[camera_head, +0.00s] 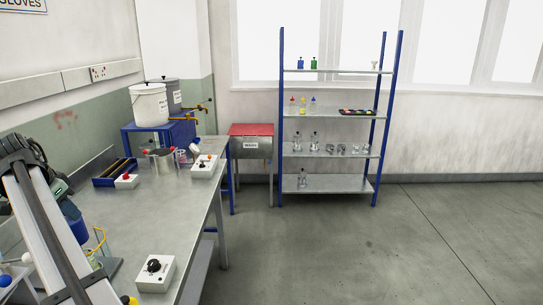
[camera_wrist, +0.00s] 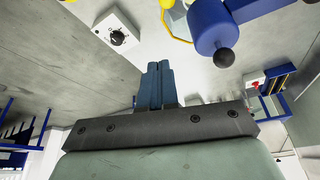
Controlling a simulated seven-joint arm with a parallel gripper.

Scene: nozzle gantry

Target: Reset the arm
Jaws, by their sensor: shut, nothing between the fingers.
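My gripper (camera_wrist: 158,66) shows in the wrist view with its two dark blue fingers pressed together and nothing between them. It is above the grey workbench, apart from the things around it. In the head view, a large pale and dark arm part fills the lower left corner and hides that end of the bench; the fingertips cannot be made out there.
A blue cylinder with a black ball (camera_wrist: 210,27) is close right of my fingers in the wrist view. Shelves (camera_head: 333,112) stand beyond; right floor is clear.

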